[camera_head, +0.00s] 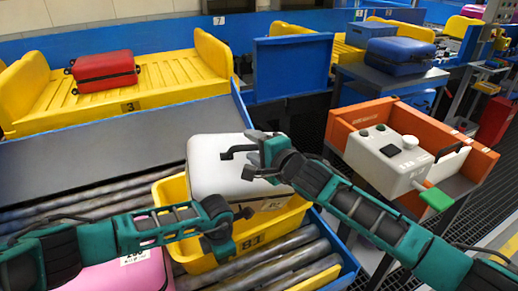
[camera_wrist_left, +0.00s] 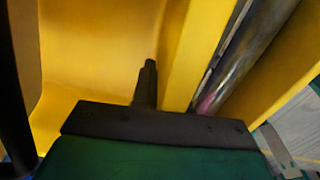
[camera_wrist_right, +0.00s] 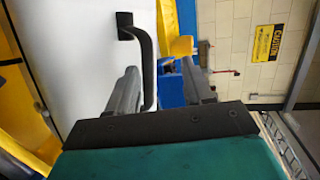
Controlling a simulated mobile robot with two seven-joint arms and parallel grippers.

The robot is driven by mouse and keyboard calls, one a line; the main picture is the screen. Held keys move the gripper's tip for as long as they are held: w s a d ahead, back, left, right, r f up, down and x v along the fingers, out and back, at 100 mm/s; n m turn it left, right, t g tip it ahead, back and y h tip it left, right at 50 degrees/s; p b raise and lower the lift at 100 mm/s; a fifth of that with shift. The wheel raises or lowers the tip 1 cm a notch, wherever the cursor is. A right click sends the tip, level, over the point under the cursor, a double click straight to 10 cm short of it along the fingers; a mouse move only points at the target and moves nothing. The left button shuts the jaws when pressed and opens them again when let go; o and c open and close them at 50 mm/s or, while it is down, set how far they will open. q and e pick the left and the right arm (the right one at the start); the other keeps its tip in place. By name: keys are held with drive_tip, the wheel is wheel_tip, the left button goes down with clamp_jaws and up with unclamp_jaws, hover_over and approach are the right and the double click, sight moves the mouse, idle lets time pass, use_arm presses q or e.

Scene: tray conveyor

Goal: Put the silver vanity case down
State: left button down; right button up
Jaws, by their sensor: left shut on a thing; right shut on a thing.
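The silver vanity case (camera_head: 218,163), pale and almost white, is in the yellow tray (camera_head: 196,257) marked 81, with its lower part behind the tray wall. I cannot tell whether it rests on the tray floor. My right gripper (camera_head: 253,158) is shut on the case's black handle (camera_wrist_right: 144,55), which shows between the fingers in the right wrist view. My left gripper (camera_head: 236,224) is at the tray's near side, shut on the tray wall. In the left wrist view one dark finger lies against the yellow tray (camera_wrist_left: 95,50).
The tray is on the roller conveyor (camera_head: 290,251). A pink case (camera_head: 125,276) is at the lower left, partly under my left arm. A red case (camera_head: 104,72) lies in a yellow tray behind. An orange bin (camera_head: 347,119) with a control box (camera_head: 385,160) stands on the right.

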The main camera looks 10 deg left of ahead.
drive_tip(key=shift+v, duration=0.95)
drive_tip(key=s+d+f+n+h, duration=0.3)
drive_tip(key=s+d+f+n, duration=0.2)
drive_tip(key=s+d+f, duration=0.65)
use_arm(q)
drive_tip(key=shift+r, duration=0.1)
use_arm(e)
drive_tip(key=s+d+f+n+h, duration=0.6)
drive_tip(key=s+d+f, duration=0.6)
drive_tip(key=s+d, duration=0.3)
drive_tip(key=shift+s+f+n+g, duration=0.2)
drive_tip(key=shift+s+n+g, duration=0.1)
drive_tip(key=shift+s+n, duration=0.3)
use_arm(q)
drive_tip(key=c, duration=1.1)
unclamp_jaws()
